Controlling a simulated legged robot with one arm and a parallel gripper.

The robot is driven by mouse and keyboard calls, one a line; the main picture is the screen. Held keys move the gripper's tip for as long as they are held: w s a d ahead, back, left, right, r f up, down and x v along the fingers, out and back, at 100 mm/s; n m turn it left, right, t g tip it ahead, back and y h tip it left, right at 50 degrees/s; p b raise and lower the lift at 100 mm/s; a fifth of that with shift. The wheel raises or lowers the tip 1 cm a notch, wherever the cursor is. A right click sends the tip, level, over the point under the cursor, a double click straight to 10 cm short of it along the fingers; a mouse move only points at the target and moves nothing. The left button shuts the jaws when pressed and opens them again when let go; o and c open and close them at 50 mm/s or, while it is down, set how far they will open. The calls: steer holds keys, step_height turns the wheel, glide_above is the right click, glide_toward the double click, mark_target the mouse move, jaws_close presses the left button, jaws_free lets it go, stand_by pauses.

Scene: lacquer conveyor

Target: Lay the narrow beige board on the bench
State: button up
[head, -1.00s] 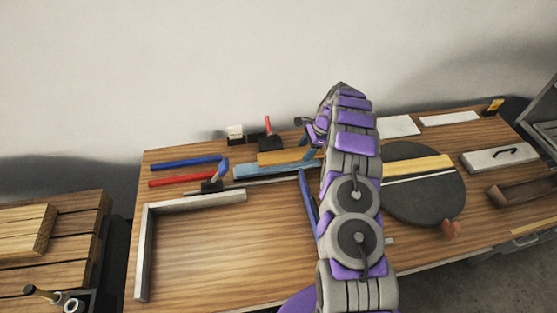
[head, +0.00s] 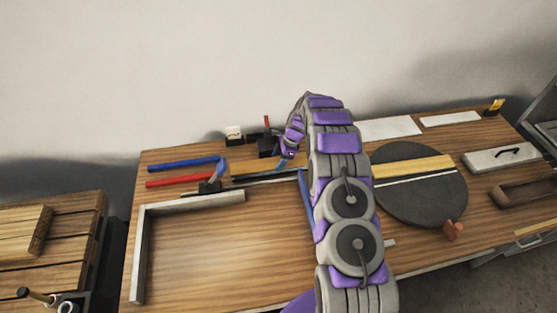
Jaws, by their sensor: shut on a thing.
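The narrow beige board (head: 250,168) is at the back of the wooden bench (head: 230,235), left of my arm. My gripper (head: 284,163) is shut on the board near its right part. The fingers are small and partly hidden by my wrist, and my arm hides the board's right end. The board covers the place where a flat blue piece showed. I cannot tell whether it touches what lies under it.
A grey L-shaped fence (head: 195,201) stands at the front left. Blue (head: 180,163) and red (head: 178,181) bars lie left of the board. A dark round disc (head: 425,200) with a beige strip (head: 408,167) lies to the right. The bench's left middle is clear.

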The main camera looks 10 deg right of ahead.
steer(key=shift+d, duration=0.2)
steer(key=o, duration=1.4)
steer(key=shift+a, duration=0.1)
steer(key=shift+c, duration=0.2)
steer(key=shift+r, duration=0.1)
